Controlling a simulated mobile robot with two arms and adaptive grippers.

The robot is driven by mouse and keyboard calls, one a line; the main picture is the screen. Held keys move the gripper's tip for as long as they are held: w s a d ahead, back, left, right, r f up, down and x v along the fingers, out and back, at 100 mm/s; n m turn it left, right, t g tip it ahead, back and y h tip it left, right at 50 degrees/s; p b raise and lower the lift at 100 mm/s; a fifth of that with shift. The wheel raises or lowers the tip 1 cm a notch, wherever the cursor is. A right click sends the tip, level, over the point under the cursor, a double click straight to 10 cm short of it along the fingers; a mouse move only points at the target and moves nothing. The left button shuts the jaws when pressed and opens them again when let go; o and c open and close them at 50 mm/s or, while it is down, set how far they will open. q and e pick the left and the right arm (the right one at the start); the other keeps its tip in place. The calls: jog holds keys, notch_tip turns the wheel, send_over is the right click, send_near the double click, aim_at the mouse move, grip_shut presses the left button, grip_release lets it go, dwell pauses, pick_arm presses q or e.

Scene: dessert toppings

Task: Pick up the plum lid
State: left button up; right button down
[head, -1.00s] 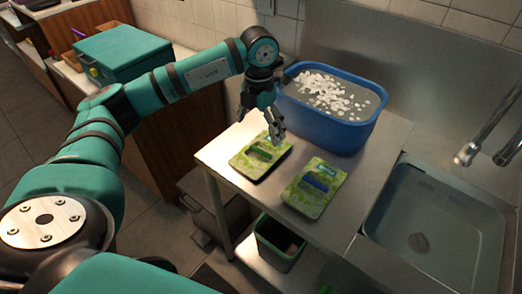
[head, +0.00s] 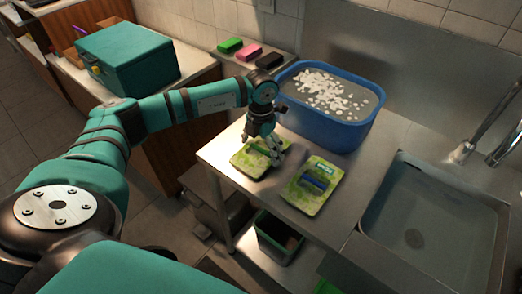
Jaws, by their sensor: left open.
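I cannot make out a clearly plum-coloured lid. Two flat, green-patterned rectangular pieces lie on the metal table: the left one (head: 247,163) has a dark green bar on top, and the right one (head: 309,198) has a blue bar. My left gripper (head: 277,160) is open, pointing down at the right side of the left piece and partly covering it. I cannot tell whether its fingers touch the piece. My right gripper is not in view.
A blue tub (head: 315,125) with white flakes stands behind the pieces. A sink (head: 430,215) with taps is at right. Green, pink (head: 248,52) and dark blocks lie at the back. A teal box (head: 125,60) stands at left. A dark bin (head: 280,235) is below.

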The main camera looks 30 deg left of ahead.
aim_at(262, 151)
pick_arm(q)
jog(key=c, duration=0.8)
jog(key=shift+r, duration=0.1)
jog(key=shift+r+b, duration=0.3)
jog(key=shift+r, duration=0.15)
jog(key=shift+s+d+r+b, duration=0.25)
jog(key=shift+r+b, duration=0.1)
jog(key=shift+r, duration=0.25)
jog(key=shift+s+d+r+b, duration=0.1)
jog(key=shift+d+r+b, duration=0.15)
jog(key=shift+r, duration=0.3)
jog(key=s+d+b, duration=0.1)
jog(key=s+d, duration=0.1)
jog(key=d, duration=0.1)
jog(key=s+d+r+b, duration=0.1)
jog(key=s+d, duration=0.2)
jog(key=d, duration=0.1)
jog(key=s+d+b, duration=0.1)
jog(key=s+d, duration=0.2)
jog(key=shift+s+d+r, duration=0.15)
jog(key=shift+d+r, duration=0.05)
jog(key=shift+d, duration=0.05)
jog(key=shift+s+d+r, duration=0.15)
jog(key=shift+s+d, duration=0.35)
jog(key=shift+d, duration=0.05)
